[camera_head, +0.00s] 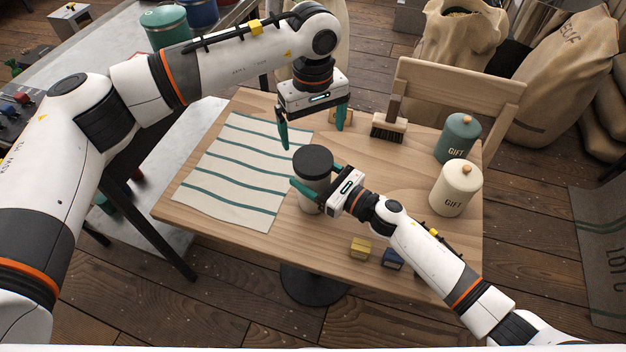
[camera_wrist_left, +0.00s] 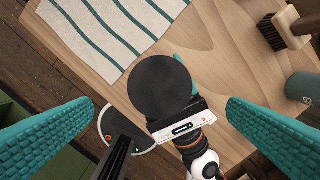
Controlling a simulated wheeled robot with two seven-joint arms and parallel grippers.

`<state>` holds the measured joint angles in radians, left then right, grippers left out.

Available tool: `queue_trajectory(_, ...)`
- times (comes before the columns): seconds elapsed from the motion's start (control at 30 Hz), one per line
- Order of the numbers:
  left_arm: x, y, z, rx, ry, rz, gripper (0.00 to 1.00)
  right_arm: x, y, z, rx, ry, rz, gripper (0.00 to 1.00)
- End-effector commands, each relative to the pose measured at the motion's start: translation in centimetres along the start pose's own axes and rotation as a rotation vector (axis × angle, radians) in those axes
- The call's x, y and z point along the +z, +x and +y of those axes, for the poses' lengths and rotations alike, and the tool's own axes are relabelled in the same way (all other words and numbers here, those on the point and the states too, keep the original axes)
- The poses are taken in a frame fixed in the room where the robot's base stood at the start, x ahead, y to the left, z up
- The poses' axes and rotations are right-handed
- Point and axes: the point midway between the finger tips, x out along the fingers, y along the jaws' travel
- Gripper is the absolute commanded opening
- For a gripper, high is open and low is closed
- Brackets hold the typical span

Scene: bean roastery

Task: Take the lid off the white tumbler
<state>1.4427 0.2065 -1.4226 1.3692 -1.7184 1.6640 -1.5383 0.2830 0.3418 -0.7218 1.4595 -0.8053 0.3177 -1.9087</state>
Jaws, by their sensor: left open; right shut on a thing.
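The white tumbler (camera_head: 308,199) stands upright on the wooden table, beside the striped cloth. Its dark round lid (camera_head: 313,161) sits on top; in the left wrist view the lid (camera_wrist_left: 160,87) hides most of the tumbler. My right gripper (camera_head: 313,190) is shut around the tumbler's body below the lid, coming from the right. My left gripper (camera_head: 315,138) is open and empty, above and behind the tumbler, fingers pointing down. In the left wrist view its two teal fingers (camera_wrist_left: 160,128) stand wide apart, with the lid between and beyond them.
A striped cloth (camera_head: 228,171) lies on the table's left. A brush (camera_head: 389,126), a teal canister (camera_head: 457,139) and a cream canister (camera_head: 455,188) stand to the right. A yellow block (camera_head: 360,248) and a blue block (camera_head: 393,258) lie near the front edge. A chair (camera_head: 460,88) is behind.

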Motion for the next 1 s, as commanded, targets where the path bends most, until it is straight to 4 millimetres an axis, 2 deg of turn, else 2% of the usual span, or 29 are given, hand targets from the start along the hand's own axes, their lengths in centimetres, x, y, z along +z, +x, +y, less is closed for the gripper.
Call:
queue_trajectory(0.3, 0.0, 0.0, 0.0, 0.001, 0.322, -0.001, 0.97, 0.0, 0.0, 0.0, 0.001, 0.0, -0.001, 0.09)
queue_trajectory(0.4, 0.0, 0.5, 0.0, 0.001, 0.372, 0.0, 0.97, 0.0, 0.0, 0.0, 0.001, 0.0, -0.001, 0.09)
queue_trajectory(0.8, -0.1, 6.2, 0.0, 0.001, 0.379, 0.003, 0.97, 0.0, 0.0, 0.0, 0.001, 0.0, -0.001, 0.09)
queue_trajectory(1.0, 0.0, 7.8, 0.0, 0.0, 0.378, 0.001, 0.97, 0.0, 0.0, 0.0, 0.001, 0.0, -0.001, 0.09)
